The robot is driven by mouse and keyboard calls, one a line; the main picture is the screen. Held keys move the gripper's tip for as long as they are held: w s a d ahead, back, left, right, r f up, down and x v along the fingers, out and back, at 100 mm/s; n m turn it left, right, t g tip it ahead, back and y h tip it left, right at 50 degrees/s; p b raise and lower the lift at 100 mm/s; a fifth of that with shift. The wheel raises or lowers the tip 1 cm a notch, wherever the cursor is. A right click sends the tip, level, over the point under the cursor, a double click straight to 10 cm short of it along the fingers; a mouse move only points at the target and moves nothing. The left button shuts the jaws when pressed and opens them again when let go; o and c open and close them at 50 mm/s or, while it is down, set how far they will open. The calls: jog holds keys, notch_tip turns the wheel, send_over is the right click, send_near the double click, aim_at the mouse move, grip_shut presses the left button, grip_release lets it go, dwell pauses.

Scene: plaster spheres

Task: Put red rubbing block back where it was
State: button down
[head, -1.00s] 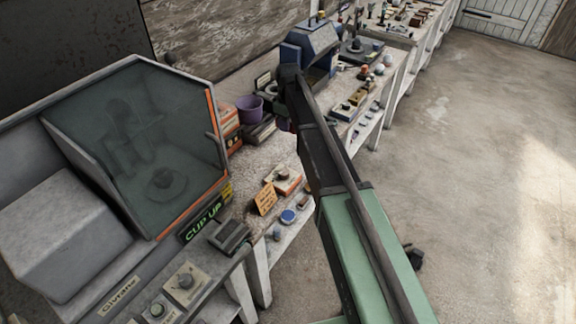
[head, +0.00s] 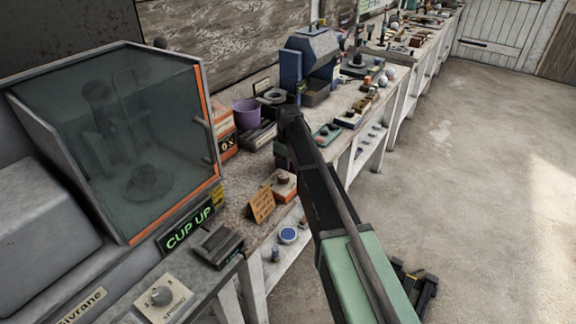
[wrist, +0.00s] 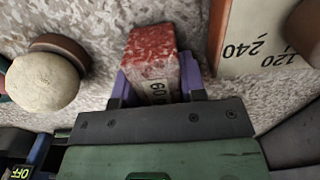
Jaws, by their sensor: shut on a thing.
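My gripper (wrist: 155,78) has purple fingers and is shut on the red rubbing block (wrist: 151,43), one finger on each side. The block has a speckled red top and a pale side with a partly hidden number starting with 6. I cannot tell whether it touches the bench. To its right in the wrist view is a pale, wood-edged tray (wrist: 255,50) marked 240 and 120, with a dark red block (wrist: 307,30) on it. In the head view my gripper (head: 281,155) is mostly hidden by my arm, just behind the small tray (head: 284,193).
A plaster sphere (wrist: 43,82) sits by a round brown piece (wrist: 62,47) left of the held block. An orange card (head: 262,205) stands in front of the tray. A purple bucket (head: 246,112) and blue machine (head: 310,60) are farther back. The floor at right is open.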

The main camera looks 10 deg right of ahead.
jog(key=shift+f, duration=0.2)
jog(key=c, duration=0.7)
grip_release()
jog(key=shift+r, duration=0.15)
notch_tip(320, 180, up, 12)
jog(key=r+p, duration=0.1)
jog(key=p, duration=1.1)
jog(key=s+m, duration=0.3)
jog(key=s, duration=0.7)
jog(key=s+m, duration=0.3)
jog(key=s, duration=0.7)
jog(key=s+f+m, duration=0.1)
jog(key=s+m, duration=0.1)
jog(key=s, duration=0.9)
jog(key=shift+s+m, duration=0.1)
jog(key=shift+m, duration=0.3)
